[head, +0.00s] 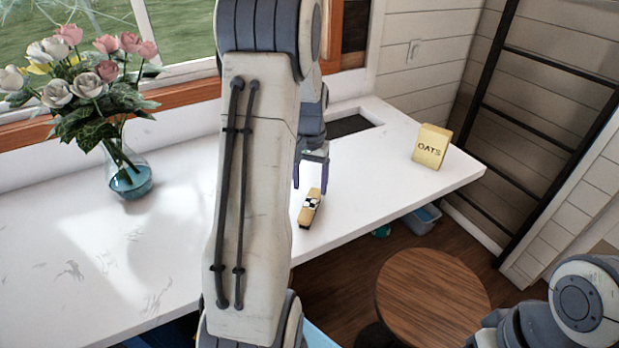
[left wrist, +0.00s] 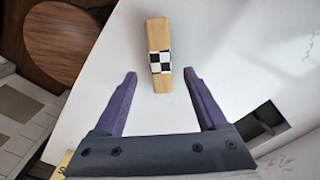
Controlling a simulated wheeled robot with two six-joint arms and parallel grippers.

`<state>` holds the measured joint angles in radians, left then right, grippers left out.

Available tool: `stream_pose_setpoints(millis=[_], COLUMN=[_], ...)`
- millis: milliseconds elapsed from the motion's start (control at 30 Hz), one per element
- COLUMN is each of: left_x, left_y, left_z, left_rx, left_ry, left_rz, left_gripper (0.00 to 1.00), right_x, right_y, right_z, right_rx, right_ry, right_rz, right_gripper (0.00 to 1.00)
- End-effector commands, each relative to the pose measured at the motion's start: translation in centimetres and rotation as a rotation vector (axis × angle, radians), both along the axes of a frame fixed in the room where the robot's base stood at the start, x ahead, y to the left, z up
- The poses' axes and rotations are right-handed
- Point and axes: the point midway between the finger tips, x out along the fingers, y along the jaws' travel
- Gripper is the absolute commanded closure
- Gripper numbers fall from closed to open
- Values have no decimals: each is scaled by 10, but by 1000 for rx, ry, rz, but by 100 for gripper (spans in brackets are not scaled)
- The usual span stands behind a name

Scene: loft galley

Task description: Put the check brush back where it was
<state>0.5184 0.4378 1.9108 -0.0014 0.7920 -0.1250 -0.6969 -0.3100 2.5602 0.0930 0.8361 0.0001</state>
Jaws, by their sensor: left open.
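The check brush (head: 310,207) is a yellow wooden block with a black and white checked band. It lies on the white counter (head: 400,182) near the front edge. In the left wrist view the brush (left wrist: 159,58) lies lengthwise ahead of my left gripper (left wrist: 159,78), its near end between the two purple fingertips. My left gripper (head: 311,180) is open and apart from the brush on both sides. My right gripper is out of view; only part of my right arm shows at the lower right.
A yellow oats box (head: 430,147) stands at the counter's right end. A dark rectangular recess (head: 350,126) lies behind the gripper. A vase of flowers (head: 130,178) stands at left. A round wooden stool (head: 432,290) and a blue bin (head: 422,220) are below the counter.

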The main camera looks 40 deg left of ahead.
Motion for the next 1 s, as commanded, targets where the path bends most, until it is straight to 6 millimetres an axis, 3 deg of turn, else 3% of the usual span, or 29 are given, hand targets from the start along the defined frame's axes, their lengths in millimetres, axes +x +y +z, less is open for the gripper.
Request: stream_pose_setpoints(millis=[200, 433, 567, 667, 767, 800, 900, 1000], left_x=[0, 0, 3, 5, -9, -20, -58, -104], left_y=[0, -1, -25, -79, -153, -182, -246, -293], left_z=[29, 37, 41, 49, 59, 62, 66, 67], left_rx=[0, 0, -2, -6, -16, -19, -33, -48], left_ry=[-1, 1, -3, -13, -24, -29, -38, -45], left_rz=[0, -1, -49, -157, -313, -380, -547, -707], left_gripper=[26, 26, 26, 26, 26, 26, 26, 26], right_x=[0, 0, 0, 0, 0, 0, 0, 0], right_y=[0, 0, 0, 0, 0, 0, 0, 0], right_z=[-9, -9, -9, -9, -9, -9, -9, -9], right_rx=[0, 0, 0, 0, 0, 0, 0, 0], right_ry=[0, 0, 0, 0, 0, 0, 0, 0], right_rz=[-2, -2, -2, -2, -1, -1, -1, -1], right_gripper=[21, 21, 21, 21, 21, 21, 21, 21])
